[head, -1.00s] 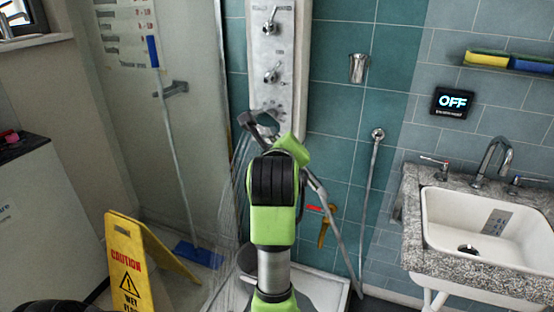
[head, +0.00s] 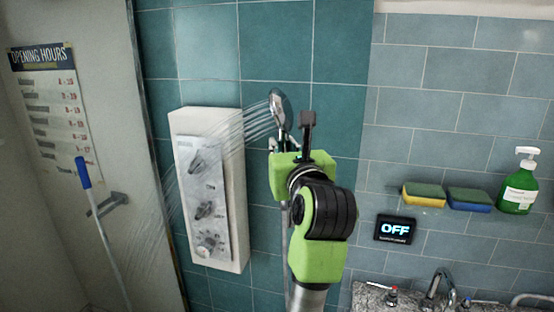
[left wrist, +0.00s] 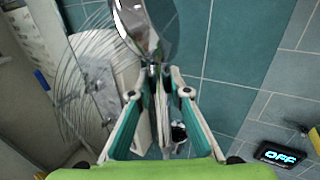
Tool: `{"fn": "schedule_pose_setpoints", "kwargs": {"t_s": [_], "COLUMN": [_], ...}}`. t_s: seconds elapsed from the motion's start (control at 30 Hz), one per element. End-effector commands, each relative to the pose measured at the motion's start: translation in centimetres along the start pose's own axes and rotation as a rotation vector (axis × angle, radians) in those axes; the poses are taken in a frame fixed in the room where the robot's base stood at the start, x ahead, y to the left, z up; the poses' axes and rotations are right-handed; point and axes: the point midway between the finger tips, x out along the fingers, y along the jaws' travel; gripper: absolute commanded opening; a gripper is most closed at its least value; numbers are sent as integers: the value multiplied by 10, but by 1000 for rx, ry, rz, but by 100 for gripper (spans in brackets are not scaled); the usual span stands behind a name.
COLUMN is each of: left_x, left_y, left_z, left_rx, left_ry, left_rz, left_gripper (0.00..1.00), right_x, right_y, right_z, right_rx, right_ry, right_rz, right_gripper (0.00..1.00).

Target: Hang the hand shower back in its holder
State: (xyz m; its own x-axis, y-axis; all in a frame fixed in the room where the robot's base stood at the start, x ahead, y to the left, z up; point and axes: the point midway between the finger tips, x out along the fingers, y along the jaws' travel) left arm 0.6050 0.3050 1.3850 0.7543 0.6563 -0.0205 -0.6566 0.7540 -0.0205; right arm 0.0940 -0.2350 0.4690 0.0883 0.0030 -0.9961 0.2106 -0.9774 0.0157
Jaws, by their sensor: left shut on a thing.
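My left gripper (head: 290,142) is shut on the chrome hand shower (head: 277,104) and holds it raised in front of the teal tiles, head up. Water sprays from its head to the left, across the shower panel. In the left wrist view, the hand shower (left wrist: 142,22) rises above the fingers (left wrist: 160,90), which close around its handle. A small shiny metal piece (left wrist: 178,132) shows beyond the right finger there; I cannot tell if it is the holder. In the head view the holder is not clearly visible, and my arm covers part of the wall. My right gripper is not in view.
The white shower panel (head: 240,200) with knobs stands left of my gripper. At right are sponges (head: 424,195), a green soap bottle (head: 519,182), a black OFF display (head: 396,229) and a faucet (head: 438,288). A blue-ended pole (head: 83,172) leans at left.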

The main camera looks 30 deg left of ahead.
Motion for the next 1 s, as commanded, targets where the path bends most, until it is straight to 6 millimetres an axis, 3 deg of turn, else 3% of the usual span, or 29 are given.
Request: {"fn": "schedule_pose_setpoints", "kwargs": {"t_s": [0.07,0.23,0.87,1.0], "left_x": [-2,0,48,52], "left_y": [-2,-5,-27,-29], "left_z": [14,15,-12,-27], "left_rx": [13,26,24,22], "left_ry": [-10,-16,-16,-14], "left_rz": [3,7,7,5], "left_gripper": [0,0,0,0], "right_x": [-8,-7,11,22], "right_y": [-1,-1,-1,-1], "right_z": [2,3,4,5], "right_rx": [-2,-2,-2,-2], "right_ry": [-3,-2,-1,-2], "right_rz": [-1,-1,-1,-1], "right_gripper": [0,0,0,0]}}
